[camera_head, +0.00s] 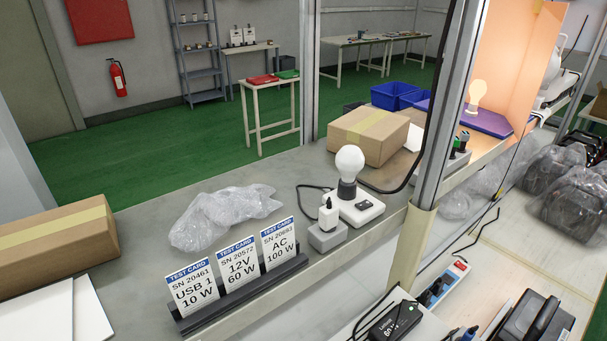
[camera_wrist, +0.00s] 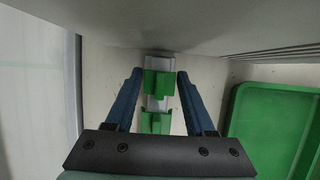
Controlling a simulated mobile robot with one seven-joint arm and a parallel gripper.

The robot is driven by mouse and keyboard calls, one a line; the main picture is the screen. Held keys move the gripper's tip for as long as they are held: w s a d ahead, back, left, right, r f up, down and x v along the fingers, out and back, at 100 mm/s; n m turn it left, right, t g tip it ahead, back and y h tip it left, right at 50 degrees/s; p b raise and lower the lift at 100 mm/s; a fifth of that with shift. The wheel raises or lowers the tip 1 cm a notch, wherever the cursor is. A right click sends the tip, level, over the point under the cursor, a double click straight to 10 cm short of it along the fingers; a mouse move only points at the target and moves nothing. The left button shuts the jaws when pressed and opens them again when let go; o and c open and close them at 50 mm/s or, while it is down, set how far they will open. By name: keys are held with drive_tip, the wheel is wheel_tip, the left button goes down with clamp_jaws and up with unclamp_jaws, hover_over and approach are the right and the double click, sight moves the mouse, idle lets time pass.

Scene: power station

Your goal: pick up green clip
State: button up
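In the wrist view, a green clip (camera_wrist: 158,84) shows between the tips of my gripper (camera_wrist: 160,76). It sits on a pale grey piece, with a second green part (camera_wrist: 156,122) nearer the gripper's palm; I cannot tell whether both belong to one clip. My gripper's two blue fingers are apart, one on each side of the green clip, with small gaps showing on both sides. Neither my gripper nor the clip can be made out in the head view.
A green tray (camera_wrist: 275,125) lies close on the right in the wrist view. A grey surface (camera_wrist: 120,20) spans the top, close to the fingertips. The head view shows a shelf with test cards (camera_head: 236,262), a bulb lamp (camera_head: 349,165) and a cardboard box (camera_head: 368,135).

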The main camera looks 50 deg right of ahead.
drive_tip(key=c, duration=0.6)
drive_tip(key=shift+r, duration=0.1)
